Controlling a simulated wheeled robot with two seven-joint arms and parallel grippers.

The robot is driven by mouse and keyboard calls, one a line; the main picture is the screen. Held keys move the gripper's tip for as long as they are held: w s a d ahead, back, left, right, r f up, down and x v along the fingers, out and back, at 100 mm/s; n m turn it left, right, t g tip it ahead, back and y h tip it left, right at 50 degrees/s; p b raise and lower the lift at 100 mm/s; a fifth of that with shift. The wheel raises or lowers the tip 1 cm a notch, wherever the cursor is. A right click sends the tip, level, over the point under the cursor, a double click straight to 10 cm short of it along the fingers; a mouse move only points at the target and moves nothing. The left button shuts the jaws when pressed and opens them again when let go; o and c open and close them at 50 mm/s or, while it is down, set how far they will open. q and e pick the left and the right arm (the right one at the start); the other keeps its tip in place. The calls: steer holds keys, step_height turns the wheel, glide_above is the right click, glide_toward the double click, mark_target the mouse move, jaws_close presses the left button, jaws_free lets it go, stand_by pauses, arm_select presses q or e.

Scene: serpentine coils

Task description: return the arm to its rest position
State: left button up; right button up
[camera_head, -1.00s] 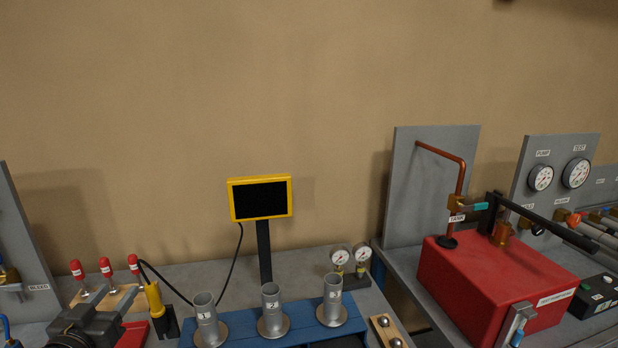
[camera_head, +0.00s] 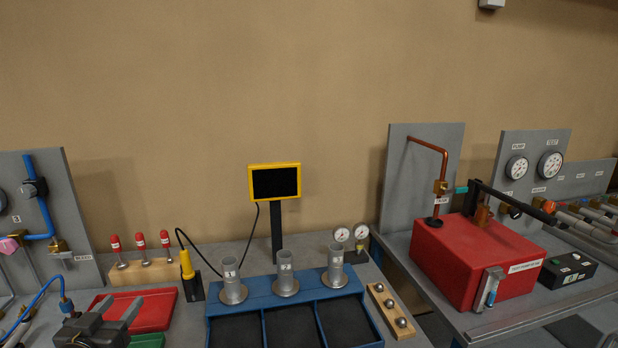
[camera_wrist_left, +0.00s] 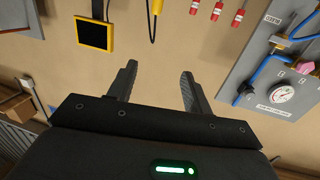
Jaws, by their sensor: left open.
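My left gripper (camera_head: 116,307) is at the bottom left of the head view, in front of the red tray. Its two dark fingers are parted and point toward the back wall. In the left wrist view the fingers (camera_wrist_left: 156,80) are spread with nothing between them, only bare wall beyond. That view is upside down. My right gripper is in neither view.
A blue rack (camera_head: 262,304) with three metal tubes stands right of my left gripper. Red-topped pins (camera_head: 140,242) in a wooden block, a yellow probe (camera_head: 187,264) and a yellow-framed screen (camera_head: 274,183) are behind. A red box (camera_head: 478,258) stands on the right bench.

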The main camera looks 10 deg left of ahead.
arm_select(q)
steer(key=s+d+f+m+g+h, duration=0.1)
steer(key=s+d+f+g, duration=0.5)
steer(key=f, duration=0.5)
steer(key=s+d+f+m+g, duration=0.1)
steer(key=s+d+f+g, duration=0.2)
steer(key=s+d+f, duration=0.6)
steer(key=s+d+f+m+g+h, duration=0.2)
steer(key=s+d+f+g, duration=0.25)
steer(key=s+f, duration=0.3)
step_height(320, 180, down, 28)
steer(key=s+f+g+b, duration=0.1)
steer(key=b, duration=0.4)
steer(key=s+a+f+g+b, duration=0.1)
steer(key=s+f+b, duration=0.1)
steer(key=s+f, duration=0.6)
steer(key=s+a+f+b, duration=0.2)
steer(key=s+f, duration=0.7)
steer(key=f, duration=0.5)
steer(key=shift+s+f+g+y+b, duration=0.2)
steer(key=shift+g+y+b, duration=0.15)
steer(key=shift+b, duration=0.15)
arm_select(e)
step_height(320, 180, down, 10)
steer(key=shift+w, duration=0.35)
